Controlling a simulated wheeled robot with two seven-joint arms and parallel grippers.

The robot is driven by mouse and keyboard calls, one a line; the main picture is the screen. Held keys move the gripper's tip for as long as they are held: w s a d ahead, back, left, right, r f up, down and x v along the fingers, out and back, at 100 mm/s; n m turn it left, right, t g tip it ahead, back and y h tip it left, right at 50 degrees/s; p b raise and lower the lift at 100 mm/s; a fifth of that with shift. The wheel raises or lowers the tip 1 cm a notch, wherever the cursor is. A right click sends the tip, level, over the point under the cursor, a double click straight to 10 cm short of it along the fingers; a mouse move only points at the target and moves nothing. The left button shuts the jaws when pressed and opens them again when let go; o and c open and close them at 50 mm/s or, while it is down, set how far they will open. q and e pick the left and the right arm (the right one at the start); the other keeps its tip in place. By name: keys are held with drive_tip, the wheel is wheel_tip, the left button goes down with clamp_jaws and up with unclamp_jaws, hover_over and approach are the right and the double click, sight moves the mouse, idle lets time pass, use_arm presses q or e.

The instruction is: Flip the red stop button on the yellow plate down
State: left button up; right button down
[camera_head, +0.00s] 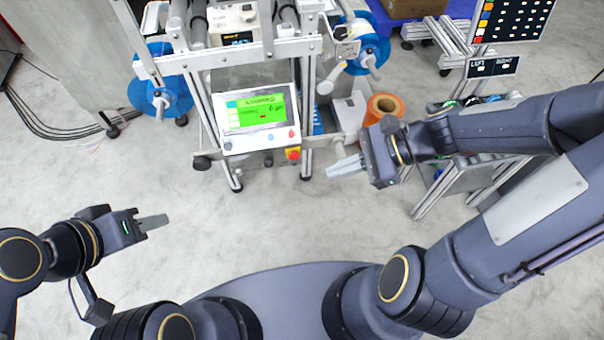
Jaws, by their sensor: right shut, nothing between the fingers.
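The red stop button (293,154) sits on its small yellow plate (296,159) at the lower right corner of the control panel. It is small here, and I cannot tell its exact position up or down. My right gripper (330,171) is shut and empty, to the right of the button and a little lower in the picture, apart from it. Its fingers point left. My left gripper (166,221) is at the lower left, over bare floor and far from the panel. Its fingers look close together, but I cannot tell if they are shut.
The panel has a green screen (255,113) on a metal-framed machine. Blue reels (170,92) flank it. An orange roll (384,106) stands behind my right gripper. A metal-framed cart is at right under my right arm. The floor (240,225) in front of the machine is clear.

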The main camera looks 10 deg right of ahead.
drive_tip(key=w+d+f+m+t+b, duration=0.1)
drive_tip(key=w+f+m+t+b, duration=0.2)
drive_tip(key=f+m, duration=0.6)
drive_tip(key=w+d+f+m+t+b, duration=0.1)
drive_tip(key=w+f+m+t+b, duration=0.3)
drive_tip(key=f+m, duration=0.5)
drive_tip(key=w+d+f+m+t+y+b, duration=0.1)
drive_tip(key=w+f+m+t+b, duration=0.2)
drive_tip(key=f+m+b, duration=0.3)
wheel_tip(320, 180, down, 7)
drive_tip(key=m+t, duration=0.1)
drive_tip(key=m, duration=0.2)
drive_tip(key=shift+w+d+b, duration=0.25)
drive_tip(key=shift+d+b, duration=0.1)
drive_tip(key=shift+a, duration=0.1)
drive_tip(key=b, duration=0.4)
approach(291, 158)
drive_tip(key=s+a+x, duration=0.1)
drive_tip(key=x, duration=0.4)
drive_tip(key=shift+w+d, duration=0.25)
drive_tip(key=shift+w, duration=0.5)
